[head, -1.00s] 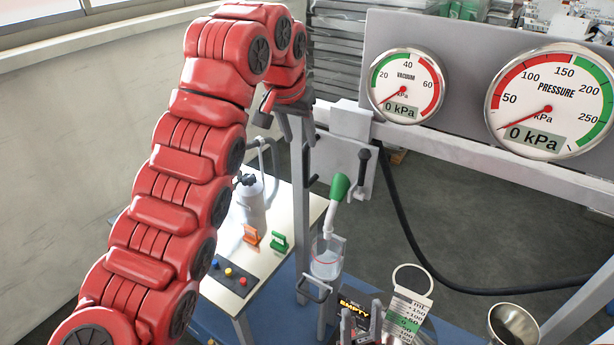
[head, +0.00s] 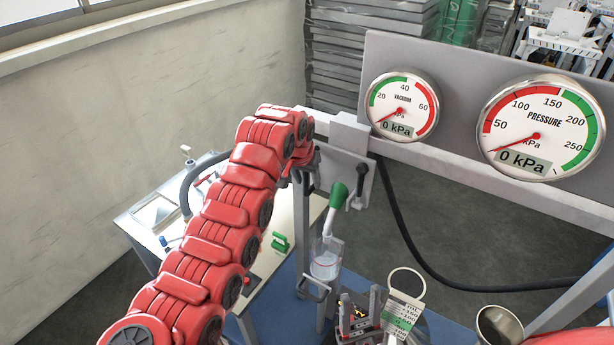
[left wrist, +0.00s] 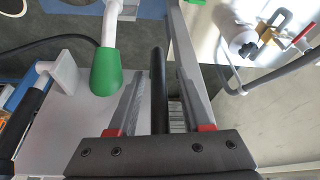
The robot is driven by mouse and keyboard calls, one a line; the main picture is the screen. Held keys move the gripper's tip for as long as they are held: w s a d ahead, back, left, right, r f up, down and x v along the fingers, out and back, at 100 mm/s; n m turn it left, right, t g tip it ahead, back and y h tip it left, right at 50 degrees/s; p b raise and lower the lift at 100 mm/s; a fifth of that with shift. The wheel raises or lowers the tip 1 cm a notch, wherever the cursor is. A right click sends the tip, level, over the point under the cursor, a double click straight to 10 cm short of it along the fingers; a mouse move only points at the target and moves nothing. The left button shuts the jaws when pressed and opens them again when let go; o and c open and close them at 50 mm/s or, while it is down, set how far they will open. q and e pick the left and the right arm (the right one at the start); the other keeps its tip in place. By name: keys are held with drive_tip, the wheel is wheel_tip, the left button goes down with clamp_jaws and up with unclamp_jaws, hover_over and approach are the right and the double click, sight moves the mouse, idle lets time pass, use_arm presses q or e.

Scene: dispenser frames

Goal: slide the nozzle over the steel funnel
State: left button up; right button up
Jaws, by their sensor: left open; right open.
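The nozzle (head: 338,196) has a green body and a white spout. It hangs from a grey carriage plate (head: 350,170) above a clear vessel (head: 325,265), and shows left of centre in the left wrist view (left wrist: 106,70). A steel cup, seemingly the steel funnel (head: 498,326), stands at the lower right, well away from the nozzle. My left gripper (head: 302,180) is open at the carriage's left side. In the left wrist view a black handle (left wrist: 158,85) runs between its fingers, with gaps on both sides.
A second black handle (head: 362,175) is on the carriage's right side. A black hose (head: 400,245) hangs below the rail (head: 470,170). A white scale card with a ring (head: 403,312) stands between vessel and steel cup. A bench (head: 155,215) lies at left.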

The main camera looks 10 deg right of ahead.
use_arm(q)
drive_tip(key=shift+s, duration=0.1)
drive_tip(key=shift+c, duration=0.6)
clamp_jaws()
idle(0.6)
